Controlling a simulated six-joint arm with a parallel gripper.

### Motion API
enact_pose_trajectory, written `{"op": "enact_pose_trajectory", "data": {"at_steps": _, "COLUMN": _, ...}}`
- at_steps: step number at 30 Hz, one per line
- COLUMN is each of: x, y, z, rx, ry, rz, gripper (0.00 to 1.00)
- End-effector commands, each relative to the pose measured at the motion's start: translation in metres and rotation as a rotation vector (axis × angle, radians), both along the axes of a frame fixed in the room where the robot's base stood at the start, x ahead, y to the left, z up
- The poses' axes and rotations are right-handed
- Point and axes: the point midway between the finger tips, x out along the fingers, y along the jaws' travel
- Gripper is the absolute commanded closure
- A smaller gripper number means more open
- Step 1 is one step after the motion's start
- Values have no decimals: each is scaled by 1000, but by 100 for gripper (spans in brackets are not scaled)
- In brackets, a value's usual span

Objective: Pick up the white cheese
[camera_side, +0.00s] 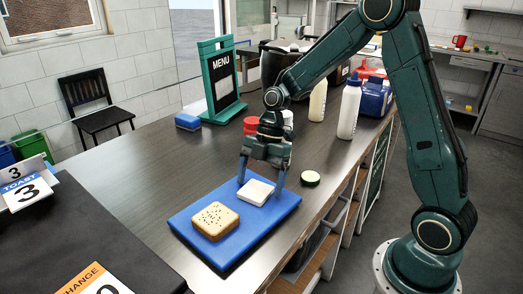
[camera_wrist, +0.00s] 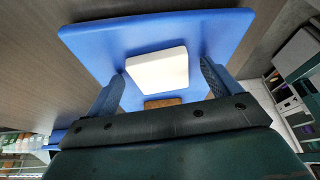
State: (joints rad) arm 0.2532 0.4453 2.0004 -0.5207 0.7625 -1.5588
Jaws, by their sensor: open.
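The white cheese (camera_side: 256,192) is a flat square slab lying on the blue board (camera_side: 190,235). In the wrist view the cheese (camera_wrist: 157,70) sits between my two fingers, with space showing on both sides. My gripper (camera_side: 262,183) is open and lowered over the cheese, one finger to each side of it. In the wrist view my gripper (camera_wrist: 160,85) shows its fingers apart and nothing held. A square slice of toast with dark specks (camera_side: 215,221) lies on the same board, in front of the cheese. A brown edge (camera_wrist: 162,102) shows past the cheese in the wrist view.
A green-rimmed round slice (camera_side: 310,178) lies on the counter right of the board. The counter left of the board is clear.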

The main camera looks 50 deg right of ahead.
Motion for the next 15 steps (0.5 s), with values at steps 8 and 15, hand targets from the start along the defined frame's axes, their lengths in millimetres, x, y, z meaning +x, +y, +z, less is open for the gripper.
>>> {"op": "enact_pose_trajectory", "data": {"at_steps": 8, "x": 0, "y": 0, "z": 0, "rx": 0, "ry": 0, "rz": 0, "gripper": 11}}
{"op": "enact_pose_trajectory", "data": {"at_steps": 15, "x": 0, "y": 0, "z": 0, "rx": 0, "ry": -1, "rz": 1, "gripper": 27}}
